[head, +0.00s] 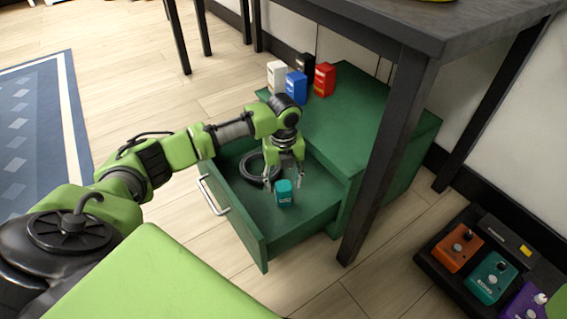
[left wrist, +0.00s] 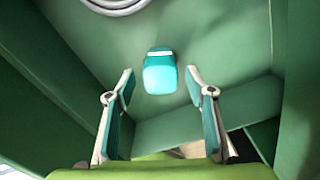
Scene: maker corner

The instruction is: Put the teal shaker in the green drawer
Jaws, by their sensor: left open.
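The teal shaker (head: 284,194) stands inside the open green drawer (head: 262,243). It also shows in the left wrist view (left wrist: 160,74), just beyond the fingertips. My left gripper (head: 270,183) is over the drawer, open, with its fingers apart above and around the shaker's sides. In the left wrist view the gap between the left gripper's fingers (left wrist: 160,90) is empty, and the fingers do not appear to touch the shaker. My right gripper is not in view.
A dark coiled ring (head: 250,168) lies in the drawer behind the shaker. White, blue (head: 296,88), black and red (head: 325,80) containers stand on the green cabinet top (head: 345,115). A dark table leg (head: 385,165) rises close to the drawer's right. A pedal board (head: 437,256) lies at right.

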